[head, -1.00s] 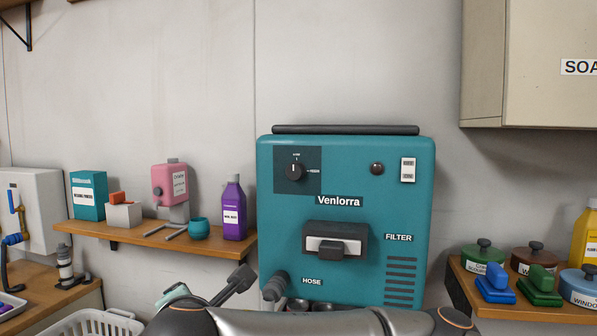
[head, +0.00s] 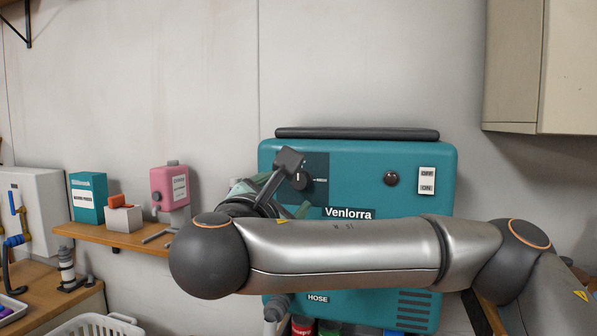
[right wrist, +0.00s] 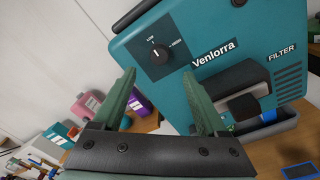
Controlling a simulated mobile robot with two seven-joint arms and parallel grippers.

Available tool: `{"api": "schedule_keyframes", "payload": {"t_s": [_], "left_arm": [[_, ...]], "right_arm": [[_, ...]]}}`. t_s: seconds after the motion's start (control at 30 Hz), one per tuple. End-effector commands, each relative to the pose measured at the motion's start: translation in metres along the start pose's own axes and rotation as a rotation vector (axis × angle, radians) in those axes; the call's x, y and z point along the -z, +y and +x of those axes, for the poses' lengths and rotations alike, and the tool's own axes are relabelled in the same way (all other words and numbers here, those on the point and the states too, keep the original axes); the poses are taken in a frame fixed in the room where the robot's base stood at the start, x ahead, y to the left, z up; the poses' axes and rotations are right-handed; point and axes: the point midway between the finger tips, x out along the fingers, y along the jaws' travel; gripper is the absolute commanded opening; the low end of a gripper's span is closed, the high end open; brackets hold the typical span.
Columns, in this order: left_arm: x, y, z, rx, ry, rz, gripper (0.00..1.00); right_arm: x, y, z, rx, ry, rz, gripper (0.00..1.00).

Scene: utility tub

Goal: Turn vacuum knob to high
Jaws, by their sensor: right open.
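The vacuum (head: 360,165) is a teal box labelled Venlorra against the wall. Its round black knob (head: 301,181) sits on a dark panel at the upper left. In the right wrist view the knob (right wrist: 159,54) is fully visible, with LOW and HIGH labels, and its white mark points toward LOW. My right gripper (head: 288,197) is in front of the vacuum's left side, close to the knob and partly hidden by my arm. In the right wrist view its green fingers (right wrist: 159,76) are apart and empty, just short of the knob. My left gripper is not in view.
My right arm covers the vacuum's lower middle in the head view. A black indicator (head: 391,178) and an OFF/ON switch (head: 427,181) are to the knob's right. A wooden shelf (head: 130,238) with a pink dispenser (head: 170,186) is at left.

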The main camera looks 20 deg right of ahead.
Motion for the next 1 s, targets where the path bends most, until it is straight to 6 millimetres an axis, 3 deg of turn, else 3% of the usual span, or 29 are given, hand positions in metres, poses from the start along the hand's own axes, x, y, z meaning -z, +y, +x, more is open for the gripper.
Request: {"api": "schedule_keyframes", "payload": {"t_s": [0.17,0.3,0.5,0.7,0.97,1.0], "left_arm": [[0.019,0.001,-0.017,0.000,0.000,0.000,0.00],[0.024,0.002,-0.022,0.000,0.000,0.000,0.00],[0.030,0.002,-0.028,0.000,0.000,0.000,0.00],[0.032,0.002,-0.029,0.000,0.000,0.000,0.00],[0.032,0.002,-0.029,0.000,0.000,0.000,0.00],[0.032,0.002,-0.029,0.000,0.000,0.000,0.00]], "right_arm": [[-0.003,0.002,0.024,0.005,0.003,-0.001,0.75],[-0.004,0.001,0.054,0.005,-0.003,-0.001,0.75],[-0.003,0.001,0.084,0.002,-0.003,0.000,0.75],[-0.001,0.001,0.096,-0.001,-0.001,0.001,0.75],[0.000,0.000,0.097,-0.001,0.000,0.001,0.75],[0.000,0.000,0.097,-0.001,0.000,0.001,0.71]]}}
